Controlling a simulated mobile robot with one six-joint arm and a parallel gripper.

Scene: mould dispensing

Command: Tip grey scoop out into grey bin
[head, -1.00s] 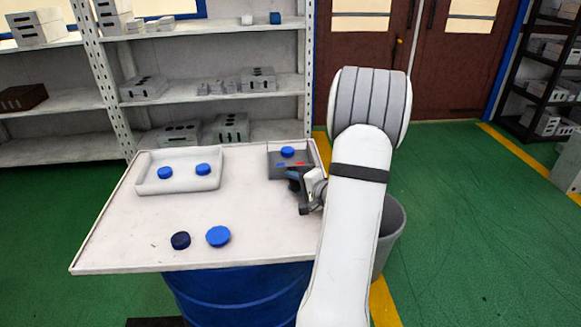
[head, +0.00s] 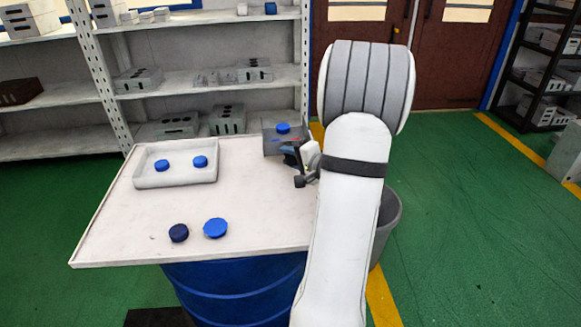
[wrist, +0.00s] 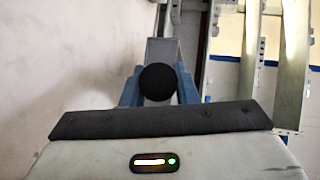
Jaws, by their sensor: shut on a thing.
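The grey scoop (head: 272,147) looks like a shallow dark grey box, raised over the back right of the table, roughly level. A blue round piece (head: 283,128) sits in it. My gripper (head: 292,154) is at its near side, shut on it; the exact contact is partly hidden by my wrist. In the wrist view, a round black knob (wrist: 158,82) shows between the blue fingers. The grey bin (head: 388,222) stands on the floor right of the table, mostly hidden behind my arm; its inside cannot be seen.
The white table (head: 150,215) stands on a blue drum (head: 240,295). It holds a white tray (head: 177,183) with two blue pieces, plus a blue disc (head: 215,228) and a dark blue disc (head: 179,232). Shelves (head: 210,80) stand behind. Floor at right is open.

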